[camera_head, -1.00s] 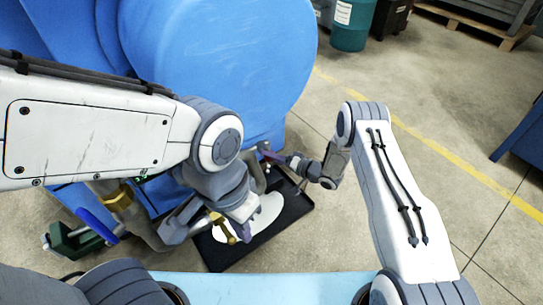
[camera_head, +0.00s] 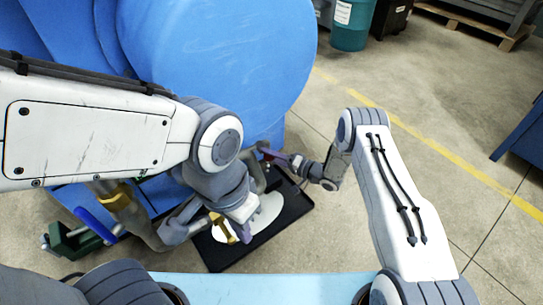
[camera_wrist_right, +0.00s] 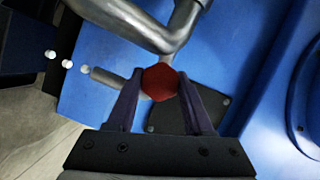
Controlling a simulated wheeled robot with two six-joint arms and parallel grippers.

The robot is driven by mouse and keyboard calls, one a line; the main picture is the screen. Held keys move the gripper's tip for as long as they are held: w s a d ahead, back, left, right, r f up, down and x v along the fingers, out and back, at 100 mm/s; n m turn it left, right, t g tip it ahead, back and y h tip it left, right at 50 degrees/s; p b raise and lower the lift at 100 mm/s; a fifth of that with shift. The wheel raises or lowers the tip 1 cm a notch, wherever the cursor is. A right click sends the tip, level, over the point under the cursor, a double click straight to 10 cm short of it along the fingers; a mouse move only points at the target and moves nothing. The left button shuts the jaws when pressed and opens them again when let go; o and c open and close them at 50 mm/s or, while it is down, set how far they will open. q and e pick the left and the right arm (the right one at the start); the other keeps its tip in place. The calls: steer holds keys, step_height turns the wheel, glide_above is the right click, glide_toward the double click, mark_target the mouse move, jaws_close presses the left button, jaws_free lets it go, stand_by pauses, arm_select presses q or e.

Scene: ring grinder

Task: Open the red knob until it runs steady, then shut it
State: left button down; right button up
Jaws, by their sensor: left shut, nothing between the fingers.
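The red knob (camera_wrist_right: 160,82) shows in the right wrist view, in front of a grey pipe on the blue machine. My right gripper (camera_wrist_right: 161,88) has its two dark purple fingers on either side of the knob, with no clear gap at the tips; it appears closed on it. In the head view my right gripper (camera_head: 278,154) reaches in from the right, and the knob is mostly hidden there.
A blue machine (camera_head: 220,60) fills the upper left. The black tray (camera_head: 297,206) lies on the floor below it. A green clamp-like part (camera_head: 75,242) and a blue handle (camera_head: 95,224) sit at lower left.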

steer(key=shift+o, duration=0.7)
steer(key=shift+w+d, duration=0.1)
steer(key=shift+d+r, duration=0.1)
steer(key=shift+d, duration=0.1)
steer(key=p+v, duration=0.4)
steer(key=v, duration=0.6)
steer(key=shift+s+p, duration=0.2)
steer(key=shift+p, duration=0.1)
